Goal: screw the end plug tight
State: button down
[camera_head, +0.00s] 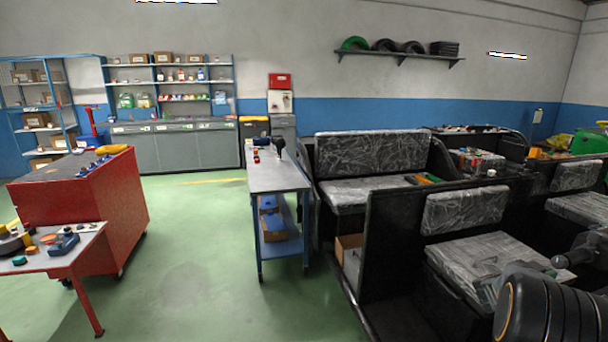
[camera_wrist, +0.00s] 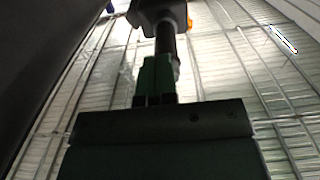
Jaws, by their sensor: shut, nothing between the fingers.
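My gripper (camera_wrist: 158,75) shows in the wrist view, its narrow fingers close together and shut. Beyond the fingertips is a dark rounded body with a short black cylinder (camera_wrist: 165,38) below it; I cannot tell what it is or whether the fingers touch it. I cannot make out the end plug in either view. In the head view, my dark arm fills the lower right corner, in front of the wrapped rickshaw seats (camera_head: 480,262).
A narrow blue-legged table (camera_head: 277,178) stands in the middle, left of the black rickshaw body (camera_head: 385,240). A red cabinet (camera_head: 105,215) and a cluttered small table (camera_head: 75,258) stand at left. The green floor between them is clear.

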jog(key=shift+w+d+r, duration=0.15)
jog(key=shift+r, duration=0.35)
jog(key=shift+s+a+f, duration=0.15)
jog(key=shift+a+f, duration=0.15)
jog(key=shift+a, duration=0.6)
jog(key=shift+s+a+f, duration=0.2)
jog(key=shift+a+f, duration=0.05)
jog(key=shift+a, duration=0.65)
jog(key=shift+s+a+f, duration=0.15)
jog(key=shift+a+f, duration=0.15)
jog(key=shift+a, duration=0.6)
